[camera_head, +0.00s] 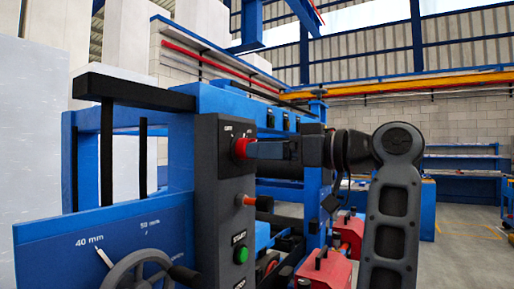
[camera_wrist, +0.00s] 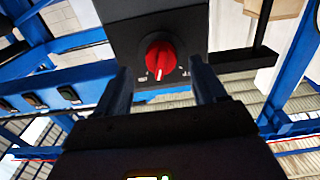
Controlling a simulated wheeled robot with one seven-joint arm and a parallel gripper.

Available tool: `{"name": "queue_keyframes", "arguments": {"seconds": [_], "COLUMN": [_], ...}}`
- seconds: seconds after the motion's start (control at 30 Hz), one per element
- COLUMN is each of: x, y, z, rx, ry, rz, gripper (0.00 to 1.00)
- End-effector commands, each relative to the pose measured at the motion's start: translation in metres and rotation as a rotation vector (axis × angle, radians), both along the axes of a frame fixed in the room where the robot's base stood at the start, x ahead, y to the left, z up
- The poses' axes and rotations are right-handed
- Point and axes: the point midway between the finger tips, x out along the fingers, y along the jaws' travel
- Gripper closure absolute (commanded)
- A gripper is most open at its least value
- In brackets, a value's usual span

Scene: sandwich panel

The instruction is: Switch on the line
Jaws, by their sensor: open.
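A red rotary knob (camera_wrist: 160,57) sits on a dark control box (camera_wrist: 160,25). Its white pointer mark faces down in the wrist view, between small labels too blurred to read. My gripper (camera_wrist: 160,68) is open, with one finger on either side of the knob. I cannot tell whether the fingers touch it. In the head view my gripper (camera_head: 256,149) reaches from the right to the red knob (camera_head: 239,148), high on the grey control column (camera_head: 209,190).
A blue panel (camera_head: 60,240) with a 40 mm and 50 mm scale and a handwheel (camera_head: 140,270) stands at the lower left. Red clamp-like blocks (camera_head: 325,268) lie low beside my arm. White slabs (camera_head: 35,100) stand at the left. Open floor (camera_head: 465,235) shows at the right.

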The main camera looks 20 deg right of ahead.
Motion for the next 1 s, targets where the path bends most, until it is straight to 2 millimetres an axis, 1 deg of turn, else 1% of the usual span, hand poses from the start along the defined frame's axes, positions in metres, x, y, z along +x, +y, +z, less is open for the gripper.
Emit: {"name": "queue_keyframes", "arguments": {"seconds": [0.1,0.23,0.4,0.6,1.0], "x": [0.014,0.023,0.028,0.028,0.027], "y": [0.011,0.017,0.02,0.02,0.02], "z": [0.001,0.0,0.0,0.0,0.0], "rx": [0.0,0.0,0.0,0.0,0.0], "ry": [0.001,0.001,0.0,0.0,0.0], "rz": [0.003,0.001,0.0,-0.001,-0.001], "gripper": [0.3,0.3,0.3,0.31,0.69]}}
